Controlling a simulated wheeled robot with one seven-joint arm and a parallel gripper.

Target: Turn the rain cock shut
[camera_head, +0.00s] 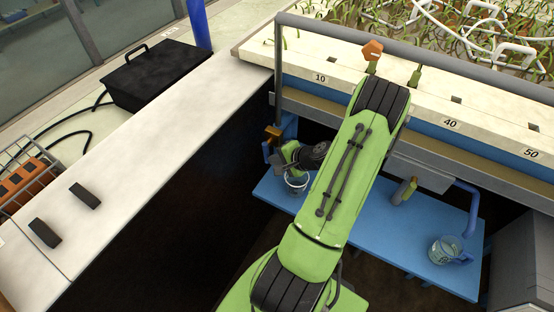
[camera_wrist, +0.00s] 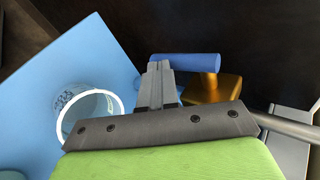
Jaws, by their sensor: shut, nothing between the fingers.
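A cock with a brass body (camera_wrist: 215,90) and a blue bar-shaped handle (camera_wrist: 195,62) shows in the wrist view; no label on it is readable. In the head view its brass part (camera_head: 272,132) is at the left end of the trough. My gripper (camera_wrist: 161,70) is shut and empty. In the wrist view its fingertips overlap the left end of the blue handle; I cannot tell whether they touch it. In the head view my arm hides part of the trough front, and the fingertips are hard to make out.
A clear beaker (camera_wrist: 88,112) stands on the blue shelf (camera_head: 350,232) near my gripper. Another beaker (camera_head: 445,250) stands at the shelf's right end, below a blue pipe (camera_head: 473,208). A grey rail (camera_head: 450,68) runs along the planted trough. A black case (camera_head: 160,75) lies at the left.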

